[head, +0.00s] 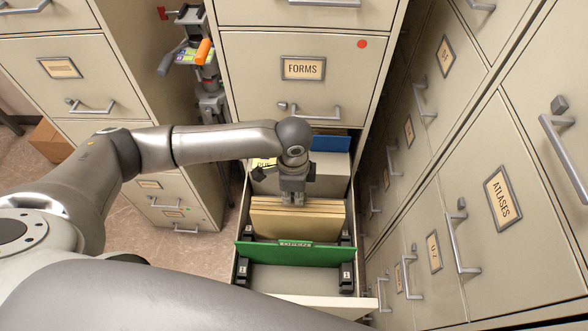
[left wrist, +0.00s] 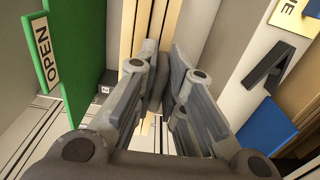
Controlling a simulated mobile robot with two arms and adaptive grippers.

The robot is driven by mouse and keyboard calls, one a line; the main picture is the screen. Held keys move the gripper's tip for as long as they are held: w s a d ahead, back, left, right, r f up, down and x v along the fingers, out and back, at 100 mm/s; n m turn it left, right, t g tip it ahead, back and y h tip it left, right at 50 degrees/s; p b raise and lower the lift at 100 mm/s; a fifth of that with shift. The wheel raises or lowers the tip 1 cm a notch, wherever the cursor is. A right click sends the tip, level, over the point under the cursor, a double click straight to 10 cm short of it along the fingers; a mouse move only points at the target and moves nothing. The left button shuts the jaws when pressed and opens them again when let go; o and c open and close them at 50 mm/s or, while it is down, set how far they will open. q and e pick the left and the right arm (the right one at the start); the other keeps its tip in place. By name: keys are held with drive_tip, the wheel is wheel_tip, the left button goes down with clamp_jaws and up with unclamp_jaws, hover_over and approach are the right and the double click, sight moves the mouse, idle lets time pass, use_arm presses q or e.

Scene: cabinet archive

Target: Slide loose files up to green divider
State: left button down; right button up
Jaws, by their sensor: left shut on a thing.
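The loose tan files (head: 297,222) stand as a packed, upright stack in the open drawer. The green divider (head: 290,255), with a tab reading OPEN, stands in front of them. In the left wrist view the green divider (left wrist: 75,45) is at the left, and a grey gap separates it from the files (left wrist: 142,25). My left gripper (head: 292,196) reaches down from above onto the stack. In the left wrist view its fingers (left wrist: 166,90) are closed on the files; the exact contact is partly hidden. My right gripper is out of view.
Behind the files are a grey block (head: 330,172) and a blue divider (head: 330,143); a yellow label shows there. Black clips line the drawer sides. The drawer floor before the green divider (head: 290,278) is empty. Cabinets with handles stand close on the right.

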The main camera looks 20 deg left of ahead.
sight(292, 210)
use_arm(q)
drive_tip(key=s+p, duration=0.1)
drive_tip(key=s, duration=0.1)
drive_tip(key=s+d+p, duration=0.1)
drive_tip(key=s, duration=0.1)
drive_tip(key=shift+r, duration=0.1)
drive_tip(key=shift+s+d, duration=0.15)
drive_tip(key=shift+s, duration=0.1)
drive_tip(key=c, duration=1.5)
unclamp_jaws()
drive_tip(key=shift+w, duration=0.1)
